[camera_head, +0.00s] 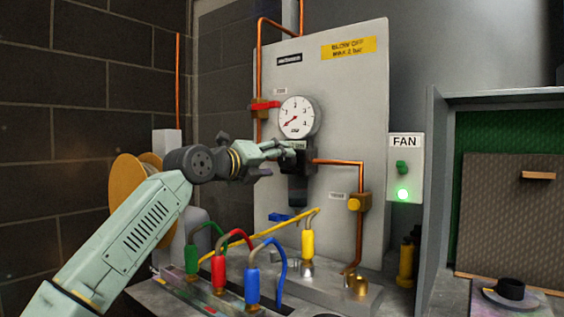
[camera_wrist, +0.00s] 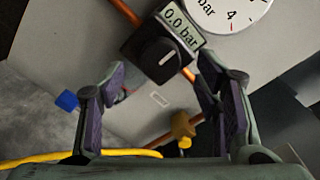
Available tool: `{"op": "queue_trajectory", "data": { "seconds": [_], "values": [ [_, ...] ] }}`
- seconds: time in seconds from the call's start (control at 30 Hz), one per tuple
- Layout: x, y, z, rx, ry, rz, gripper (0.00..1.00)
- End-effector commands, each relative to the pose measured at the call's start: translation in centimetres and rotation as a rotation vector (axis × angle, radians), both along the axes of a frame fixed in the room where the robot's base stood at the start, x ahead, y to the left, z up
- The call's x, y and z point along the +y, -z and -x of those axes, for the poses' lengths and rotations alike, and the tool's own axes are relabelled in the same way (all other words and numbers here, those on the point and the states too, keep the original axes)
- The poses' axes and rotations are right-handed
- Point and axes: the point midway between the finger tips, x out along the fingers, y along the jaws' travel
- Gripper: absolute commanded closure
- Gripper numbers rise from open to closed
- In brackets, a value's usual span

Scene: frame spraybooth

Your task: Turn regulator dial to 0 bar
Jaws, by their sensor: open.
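The regulator (camera_head: 297,152) is a dark block below a round white gauge (camera_head: 297,117) on the grey panel. In the wrist view its black dial (camera_wrist: 158,58) has a light pointer line, and the display (camera_wrist: 181,25) beside it reads 0.0 bar. The gauge's red needle points to the lower left in the head view. My gripper (camera_head: 280,158) is at the regulator from the left. In the wrist view my gripper (camera_wrist: 162,105) is open, its two fingers apart and empty, with the dial ahead between and beyond the fingertips. I see no finger touching the dial.
Copper pipes (camera_head: 338,162) run along the panel (camera_head: 365,70). A red-handled valve (camera_head: 265,105), a blue lever (camera_head: 283,217) and a yellow knob (camera_head: 355,204) are close by. Coloured hose fittings (camera_head: 252,288) stand below. A fan switch box (camera_head: 405,165) with a lit green lamp is at right.

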Motion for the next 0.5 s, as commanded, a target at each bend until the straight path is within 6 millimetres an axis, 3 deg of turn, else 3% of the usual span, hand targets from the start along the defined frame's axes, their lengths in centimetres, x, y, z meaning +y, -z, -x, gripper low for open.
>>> {"op": "queue_trajectory", "data": {
  "seconds": [0.23, 0.5],
  "values": [
    [3.2, -0.1, 4.4, -0.001, -0.003, -0.002, 0.42],
    [4.6, -0.3, 6.5, -0.001, 0.0, -0.001, 0.42]
  ]
}}
